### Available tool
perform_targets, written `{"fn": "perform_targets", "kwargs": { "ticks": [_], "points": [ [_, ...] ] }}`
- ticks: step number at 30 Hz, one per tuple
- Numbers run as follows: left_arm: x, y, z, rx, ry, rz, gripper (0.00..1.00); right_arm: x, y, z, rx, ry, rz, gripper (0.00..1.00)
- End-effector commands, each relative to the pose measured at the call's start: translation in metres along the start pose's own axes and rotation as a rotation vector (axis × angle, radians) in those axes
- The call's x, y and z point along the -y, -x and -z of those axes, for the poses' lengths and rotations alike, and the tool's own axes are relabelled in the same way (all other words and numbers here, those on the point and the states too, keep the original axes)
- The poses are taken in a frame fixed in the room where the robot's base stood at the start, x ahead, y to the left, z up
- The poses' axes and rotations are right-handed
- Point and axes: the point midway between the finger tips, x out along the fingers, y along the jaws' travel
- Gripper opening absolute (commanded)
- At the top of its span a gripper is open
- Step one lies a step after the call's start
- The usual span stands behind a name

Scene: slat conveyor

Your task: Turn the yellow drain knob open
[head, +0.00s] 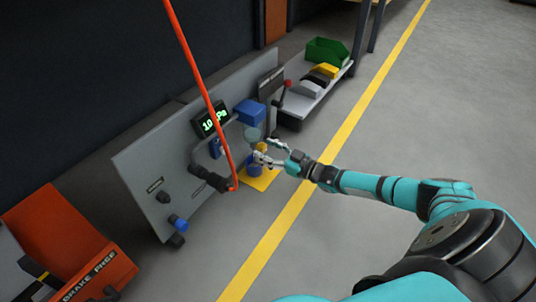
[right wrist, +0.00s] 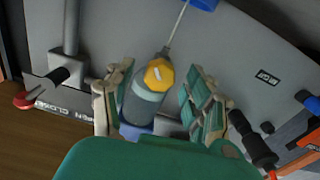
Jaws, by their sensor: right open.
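The yellow drain knob (right wrist: 159,74) is a faceted cap with a pale mark on its face, in front of a grey-green cylinder (right wrist: 142,108). My right gripper (right wrist: 160,88) is open, with one finger on each side of the knob and a visible gap to each. In the head view the right gripper (head: 272,153) is at the panel, and the knob (head: 262,147) shows small and partly covered by its fingers. Contact cannot be told. My left gripper is out of view.
A grey panel (head: 150,160) carries a green-lit display (head: 213,118), a blue box (head: 250,112) and a red-tipped lever (head: 287,84). A red hose (head: 200,80) hangs in front of it. A blue cup (head: 254,168) stands on a yellow mat (head: 262,183). The floor at right is clear.

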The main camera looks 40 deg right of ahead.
Motion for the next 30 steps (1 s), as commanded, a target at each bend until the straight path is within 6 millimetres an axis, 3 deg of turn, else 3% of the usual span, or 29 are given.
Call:
{"fn": "perform_targets", "kwargs": {
  "ticks": [7,19,30],
  "points": [
    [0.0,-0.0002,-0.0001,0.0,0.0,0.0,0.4,0.0002,-0.0004,0.0003,0.001,-0.001,0.0,0.54],
    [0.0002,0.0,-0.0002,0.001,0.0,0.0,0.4,0.0001,-0.0001,0.0,0.001,-0.001,0.0,0.02],
    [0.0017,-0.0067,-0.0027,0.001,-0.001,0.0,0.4,0.0002,0.0002,0.0012,0.002,0.058,0.0,0.0]
  ]
}}
